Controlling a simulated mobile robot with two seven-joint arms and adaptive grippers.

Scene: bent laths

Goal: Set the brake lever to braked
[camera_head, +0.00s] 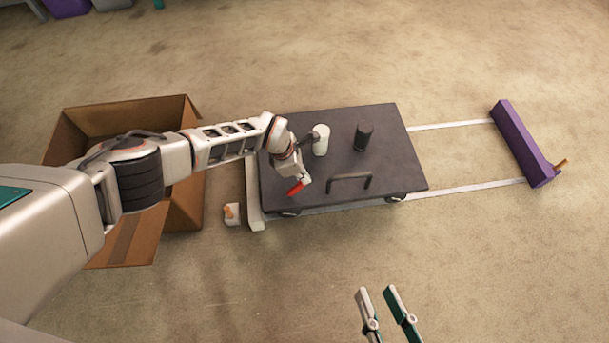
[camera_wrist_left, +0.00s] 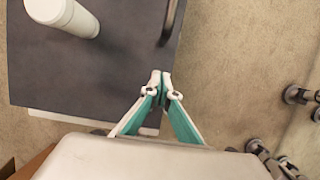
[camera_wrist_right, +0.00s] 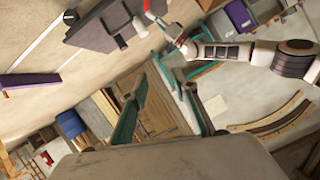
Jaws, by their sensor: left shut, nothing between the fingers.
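The dark flat-topped cart (camera_head: 280,160) stands on the floor in the middle of the head view. A red piece (camera_head: 297,187), probably the brake lever's grip, shows at its near-left edge, right by my left gripper (camera_head: 305,180); whether they touch is unclear, and the lever's setting cannot be read. In the left wrist view my left gripper (camera_wrist_left: 161,78) is shut and empty at the cart's edge (camera_wrist_left: 80,75), and no red shows there. My right gripper (camera_head: 376,290) is open and empty over bare floor, in front of the cart; its spread fingers also show in the right wrist view (camera_wrist_right: 165,75).
The cart carries a white cylinder (camera_head: 321,140), a dark cylinder (camera_head: 363,137) and a bar handle (camera_head: 350,177). White rails (camera_head: 465,190) run right to a purple bar (camera_head: 520,143). A cardboard box (camera_head: 190,205) stands left, under my left arm.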

